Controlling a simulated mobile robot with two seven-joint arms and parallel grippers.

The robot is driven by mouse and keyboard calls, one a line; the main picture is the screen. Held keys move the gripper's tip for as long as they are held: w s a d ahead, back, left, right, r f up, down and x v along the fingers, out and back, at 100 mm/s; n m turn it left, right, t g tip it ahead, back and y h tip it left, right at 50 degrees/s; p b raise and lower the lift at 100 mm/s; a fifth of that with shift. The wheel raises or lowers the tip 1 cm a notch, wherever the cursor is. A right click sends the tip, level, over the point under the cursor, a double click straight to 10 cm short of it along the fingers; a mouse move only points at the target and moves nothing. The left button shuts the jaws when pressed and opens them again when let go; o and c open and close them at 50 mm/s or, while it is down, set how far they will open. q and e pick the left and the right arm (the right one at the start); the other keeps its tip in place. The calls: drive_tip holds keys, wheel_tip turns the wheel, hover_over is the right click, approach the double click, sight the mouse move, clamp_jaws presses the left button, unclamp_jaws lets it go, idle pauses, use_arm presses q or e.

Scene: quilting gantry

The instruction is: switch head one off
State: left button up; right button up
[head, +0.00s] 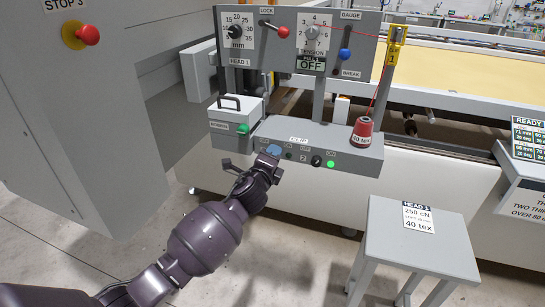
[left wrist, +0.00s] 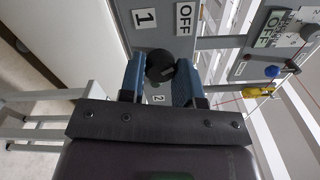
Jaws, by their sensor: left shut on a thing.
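The grey switch box (head: 355,167) below the head 1 panel carries small rotary knobs. My left gripper (head: 272,152) is at the left part of its front face, with its blue fingertips against it. In the left wrist view a black knob (left wrist: 160,65) sits between the two fingers, and the gripper is shut on it. Plates reading 1 (left wrist: 145,18) and OFF (left wrist: 185,18) show beside it. In the head view the gripper hides this knob. A second black knob (head: 316,160) and a lit green lamp (head: 330,164) are to the right. My right gripper is not in view.
Above stands the HEAD 1 panel (head: 268,43) with dials and a red lever (head: 282,32). A red thread cone (head: 362,131) stands on the box. A red stop button (head: 88,35) is at left. A grey stool (head: 420,245) stands in front, at right.

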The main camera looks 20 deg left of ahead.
use_arm(q)
drive_tip(key=o, duration=0.9)
drive_tip(key=s, duration=1.1)
drive_tip(key=shift+a, duration=0.2)
drive_tip(key=shift+w, duration=0.1)
